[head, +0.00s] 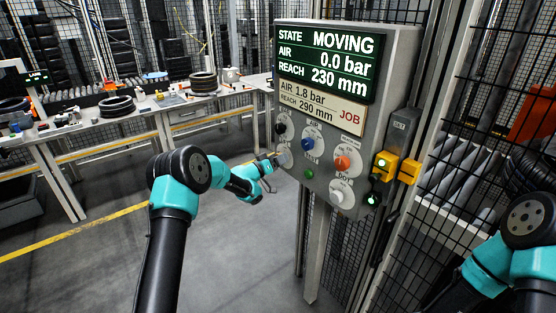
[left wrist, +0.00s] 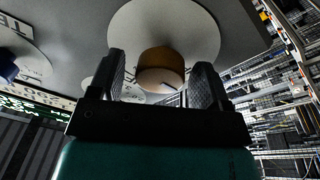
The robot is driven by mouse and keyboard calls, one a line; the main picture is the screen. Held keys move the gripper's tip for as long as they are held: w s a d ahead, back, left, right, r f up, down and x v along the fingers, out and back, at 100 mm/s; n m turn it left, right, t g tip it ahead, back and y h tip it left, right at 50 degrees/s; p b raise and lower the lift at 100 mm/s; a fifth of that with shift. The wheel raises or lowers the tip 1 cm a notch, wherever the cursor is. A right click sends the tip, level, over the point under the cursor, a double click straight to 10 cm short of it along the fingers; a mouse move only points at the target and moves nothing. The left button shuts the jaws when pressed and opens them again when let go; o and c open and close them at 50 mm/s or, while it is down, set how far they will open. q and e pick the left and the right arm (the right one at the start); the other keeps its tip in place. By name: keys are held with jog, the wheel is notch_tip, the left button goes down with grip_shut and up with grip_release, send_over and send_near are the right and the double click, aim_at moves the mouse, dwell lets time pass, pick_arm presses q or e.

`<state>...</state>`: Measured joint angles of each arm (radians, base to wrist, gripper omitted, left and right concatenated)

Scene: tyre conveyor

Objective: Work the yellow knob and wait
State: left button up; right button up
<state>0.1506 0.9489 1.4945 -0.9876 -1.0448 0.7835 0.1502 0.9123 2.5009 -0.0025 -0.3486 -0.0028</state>
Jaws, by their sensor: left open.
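The yellow knob (left wrist: 162,72) looks tan in the left wrist view, on a round white plate. My left gripper (left wrist: 161,88) is open, its fingers on either side of the knob with a visible gap on both sides. In the head view my left gripper (head: 271,162) is at the left edge of the grey control panel (head: 400,62), largely covering the knob there. The panel's screen (head: 325,62) reads STATE MOVING, AIR 0.0 bar, REACH 230 mm. The card (head: 322,105) below reads AIR 1.8 bar, REACH 290 mm, JOB. My right gripper is out of view.
The panel also bears a black knob (head: 280,128), a blue knob (head: 308,143), an orange knob (head: 342,162), a white knob (head: 341,191) and a green button (head: 309,174). Mesh fencing stands behind; tyres (head: 204,82) lie on a back bench.

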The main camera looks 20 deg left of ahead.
pick_arm(q)
jog(key=shift+a, duration=0.1)
jog(key=v, duration=1.7)
jog(key=shift+s, duration=0.15)
jog(key=s+d+f+n+g+y, duration=0.2)
jog(key=s+d+f+g+y, duration=0.15)
jog(key=s+f, duration=0.55)
jog(key=s+d+f+n+g+y, duration=0.25)
jog(key=s+d+f, duration=0.2)
jog(key=f, duration=0.85)
jog(key=s+d+f+g, duration=0.1)
jog(key=s+f+g, duration=0.1)
jog(key=s, duration=0.6)
jog(key=s+d+f+g+y, duration=0.1)
jog(key=s+g, duration=0.3)
jog(key=s, duration=0.4)
jog(key=s+d+f+g, duration=0.2)
jog(key=s+f, duration=0.1)
jog(key=s, duration=0.5)
jog(key=shift+d+f+m+g+y, duration=0.2)
jog(key=shift+d+m+g+y, duration=0.15)
jog(key=shift+m+g+y, duration=0.1)
jog(key=shift+w, duration=0.1)
dwell(0.9)
